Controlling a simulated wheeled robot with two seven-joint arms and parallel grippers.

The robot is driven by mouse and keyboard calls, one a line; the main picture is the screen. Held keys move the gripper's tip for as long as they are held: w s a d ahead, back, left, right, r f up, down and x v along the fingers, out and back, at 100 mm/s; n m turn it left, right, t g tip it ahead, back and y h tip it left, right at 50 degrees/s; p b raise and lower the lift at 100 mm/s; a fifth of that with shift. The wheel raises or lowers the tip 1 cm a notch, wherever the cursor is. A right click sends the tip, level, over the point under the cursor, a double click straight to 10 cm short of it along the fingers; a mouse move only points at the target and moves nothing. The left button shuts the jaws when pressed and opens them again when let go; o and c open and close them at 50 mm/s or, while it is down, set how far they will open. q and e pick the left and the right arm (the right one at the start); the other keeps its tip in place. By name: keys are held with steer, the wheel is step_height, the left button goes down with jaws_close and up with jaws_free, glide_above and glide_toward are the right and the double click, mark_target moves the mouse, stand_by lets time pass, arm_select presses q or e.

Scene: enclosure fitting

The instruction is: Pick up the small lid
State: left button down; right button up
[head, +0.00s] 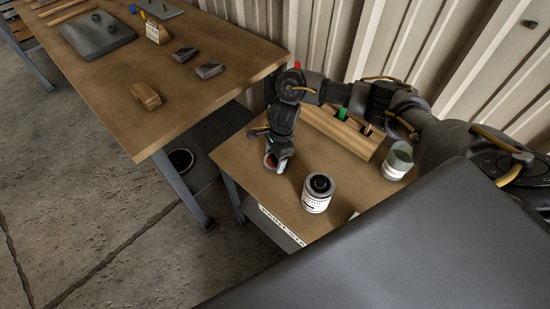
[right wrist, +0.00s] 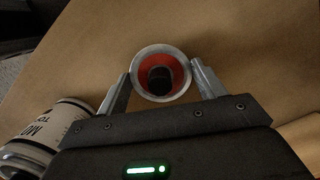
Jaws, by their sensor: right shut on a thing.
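The small lid (right wrist: 142,90) is round, with a pale metal rim and a red inside around a dark centre. In the right wrist view it sits between the two fingertips of my right gripper (right wrist: 162,84), which is shut on its rim. In the head view my right gripper (head: 277,161) points down over the small table, and a bit of the lid's red (head: 269,161) shows at the fingers. I cannot tell whether the lid touches the table top. My left gripper is not in view.
A labelled can (head: 316,204) stands close by on the small table (head: 237,160); it also shows in the right wrist view (right wrist: 58,128). Behind are a wooden rack (head: 338,131) and a glass jar (head: 396,166). A larger workbench (head: 190,100) with several blocks stands at left.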

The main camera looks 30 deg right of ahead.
step_height(320, 180, up, 3)
steer(key=shift+f, duration=0.15)
steer(key=s+a+r, duration=0.9)
steer(key=a, duration=0.1)
steer(key=shift+s+r, duration=0.3)
steer(key=shift+s, duration=0.05)
steer(key=w+d+r+n+p, duration=0.1)
steer(key=d+r+n+p, duration=0.1)
steer(key=r+p, duration=0.2)
steer(key=w+d+r+n+p, duration=0.2)
steer(key=d+r+n+p, duration=0.1)
steer(key=r, duration=0.7)
steer(key=w+d+r+n+g+p, duration=0.1)
steer(key=d+r+n+p, duration=0.1)
steer(key=r+p, duration=0.3)
step_height(320, 180, up, 2)
steer(key=shift+w+d+r+n, duration=0.2)
steer(key=shift+d+n, duration=0.15)
steer(key=shift+n, duration=0.35)
